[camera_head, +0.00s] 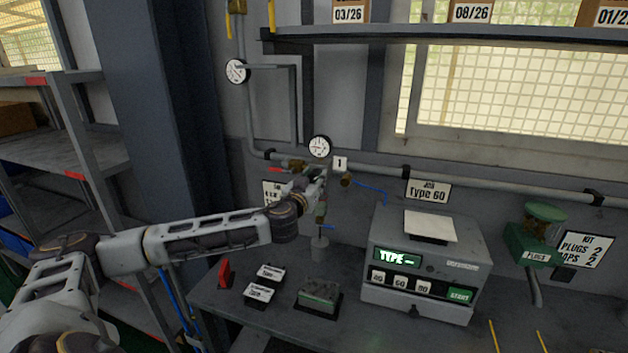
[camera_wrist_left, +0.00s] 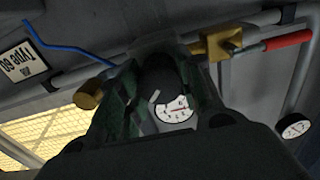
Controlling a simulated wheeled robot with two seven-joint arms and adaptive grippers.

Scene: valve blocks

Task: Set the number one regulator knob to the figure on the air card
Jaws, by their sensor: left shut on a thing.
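My left gripper (camera_head: 318,187) is at the air pipe, just below the round gauge (camera_head: 319,146) and beside the number 1 plate (camera_head: 340,163). In the left wrist view its dark fingers (camera_wrist_left: 160,88) are shut around a black rounded knob (camera_wrist_left: 155,72), which is the number one regulator knob. In the head view the gripper hides the knob. The gauge also shows between the fingers in the left wrist view (camera_wrist_left: 177,109); its figures are too small to read. A white card (camera_head: 272,193), likely the air card, is partly hidden behind my arm, and its figure is unreadable. My right gripper is out of view.
A brass valve (camera_wrist_left: 222,44) with a red lever (camera_wrist_left: 287,40) sits close beside the gripper. A second gauge (camera_head: 237,71) is higher on the wall. The bench below holds a grey tester (camera_head: 420,265), a green block (camera_head: 319,295) and small cards. A "Type 60" card (camera_head: 428,191) hangs right.

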